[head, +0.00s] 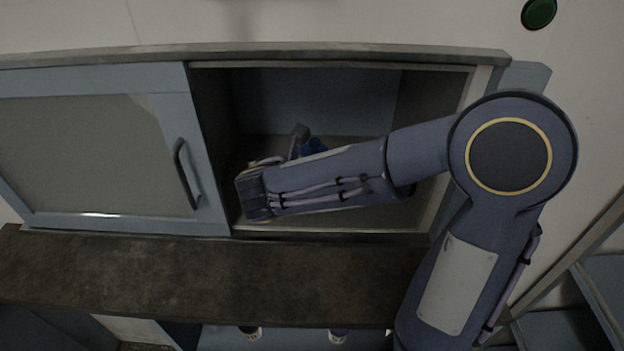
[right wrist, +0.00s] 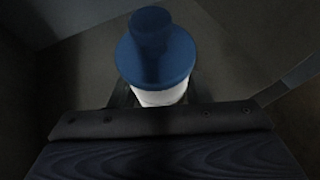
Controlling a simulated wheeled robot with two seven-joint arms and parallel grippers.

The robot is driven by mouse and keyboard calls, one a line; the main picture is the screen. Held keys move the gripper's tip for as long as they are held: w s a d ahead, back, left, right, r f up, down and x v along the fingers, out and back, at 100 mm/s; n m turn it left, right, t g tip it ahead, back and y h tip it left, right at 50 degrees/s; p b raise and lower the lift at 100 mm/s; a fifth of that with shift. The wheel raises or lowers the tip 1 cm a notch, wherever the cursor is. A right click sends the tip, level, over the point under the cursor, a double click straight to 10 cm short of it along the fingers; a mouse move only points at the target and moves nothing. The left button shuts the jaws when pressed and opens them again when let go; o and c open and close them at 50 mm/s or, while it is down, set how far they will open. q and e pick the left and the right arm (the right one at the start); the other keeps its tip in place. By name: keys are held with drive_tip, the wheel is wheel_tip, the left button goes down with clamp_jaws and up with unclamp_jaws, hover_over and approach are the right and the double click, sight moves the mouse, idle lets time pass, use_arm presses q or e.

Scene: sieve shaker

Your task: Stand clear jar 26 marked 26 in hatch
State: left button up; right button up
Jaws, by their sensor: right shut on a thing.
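The hatch (head: 320,90) is an open wall compartment with its sliding door at the left. My right arm reaches into it, and my right gripper (head: 298,142) is inside, mostly hidden behind the arm. A jar with a blue lid (head: 315,146) shows partly behind the wrist. In the right wrist view the jar (right wrist: 155,55) shows a blue stepped lid over a pale body, and my right gripper (right wrist: 155,100) is shut on it. The number on the jar is not visible, and whether its base touches the hatch floor cannot be told. My left gripper is out of view.
The framed sliding door (head: 90,150) with a dark handle covers the left side. A dark ledge (head: 200,275) runs below the hatch. A green button (head: 538,13) is on the wall at top right.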

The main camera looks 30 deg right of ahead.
drive_tip(key=w+f, duration=0.1)
drive_tip(key=w+d+f, duration=0.1)
drive_tip(key=w+f, duration=0.1)
drive_tip(key=w+d+f, duration=0.1)
drive_tip(key=f, duration=0.1)
drive_tip(key=shift+w+d+f, duration=0.1)
drive_tip(key=shift+w+f, duration=0.1)
drive_tip(key=shift+w, duration=0.05)
drive_tip(key=f, duration=0.3)
drive_tip(key=shift+w+d+f, duration=0.15)
drive_tip(key=shift+w, duration=0.2)
drive_tip(key=shift+f, duration=0.3)
drive_tip(key=shift+f+b, duration=0.3)
drive_tip(key=shift+b, duration=0.15)
drive_tip(key=o, duration=1.1)
drive_tip(key=shift+r, duration=0.1)
drive_tip(key=shift+c, duration=0.2)
